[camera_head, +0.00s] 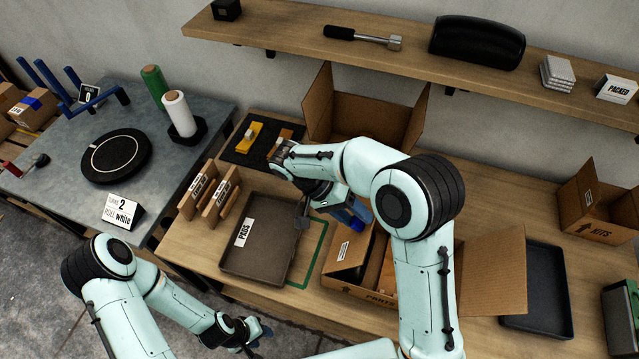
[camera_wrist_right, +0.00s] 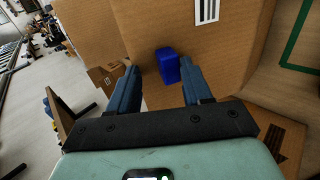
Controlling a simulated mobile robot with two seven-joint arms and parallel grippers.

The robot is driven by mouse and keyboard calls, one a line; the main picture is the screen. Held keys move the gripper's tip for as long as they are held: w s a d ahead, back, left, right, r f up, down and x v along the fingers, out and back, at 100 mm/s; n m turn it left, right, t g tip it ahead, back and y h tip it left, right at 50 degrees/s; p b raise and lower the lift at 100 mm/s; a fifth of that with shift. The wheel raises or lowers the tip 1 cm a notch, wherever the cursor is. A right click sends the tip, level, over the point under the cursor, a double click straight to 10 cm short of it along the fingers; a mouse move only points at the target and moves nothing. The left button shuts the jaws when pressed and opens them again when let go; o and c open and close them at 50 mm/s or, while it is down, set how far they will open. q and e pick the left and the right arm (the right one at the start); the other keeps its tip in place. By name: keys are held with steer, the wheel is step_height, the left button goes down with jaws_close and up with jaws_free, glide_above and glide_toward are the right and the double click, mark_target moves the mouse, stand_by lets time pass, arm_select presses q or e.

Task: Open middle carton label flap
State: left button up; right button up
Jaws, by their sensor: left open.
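The middle carton (camera_head: 345,283), marked PARTS at its front, stands on the wooden bench, partly hidden by my right arm. Its left flap (camera_head: 352,250) carries a white label and is up at a slant. In the right wrist view cardboard with a barred white label (camera_wrist_right: 207,10) and a blue tab (camera_wrist_right: 167,66) fills the middle. My right gripper (camera_wrist_right: 161,88) has its fingers apart, with the tab between and beyond them; contact cannot be told. In the head view the right gripper (camera_head: 352,213) is above the carton's left side. My left gripper (camera_head: 252,336) is open and empty, low in front of the bench.
A PADS tray (camera_head: 265,265) lies left of the carton beside a green outline (camera_head: 320,255). An open carton (camera_head: 330,107) stands behind. A wide flap (camera_head: 492,275) spreads right, near a dark tray (camera_head: 548,290) and a KITS carton (camera_head: 600,215). A shelf (camera_head: 290,35) runs above.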

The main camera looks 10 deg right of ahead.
arm_select(q)
steer(key=shift+w+r+p, duration=0.45)
steer(key=shift+w+r, duration=0.35)
steer(key=shift+w, duration=0.25)
arm_select(e)
steer(key=v, duration=1.1)
steer(key=shift+w+a, duration=0.2)
steer(key=shift+a, duration=0.1)
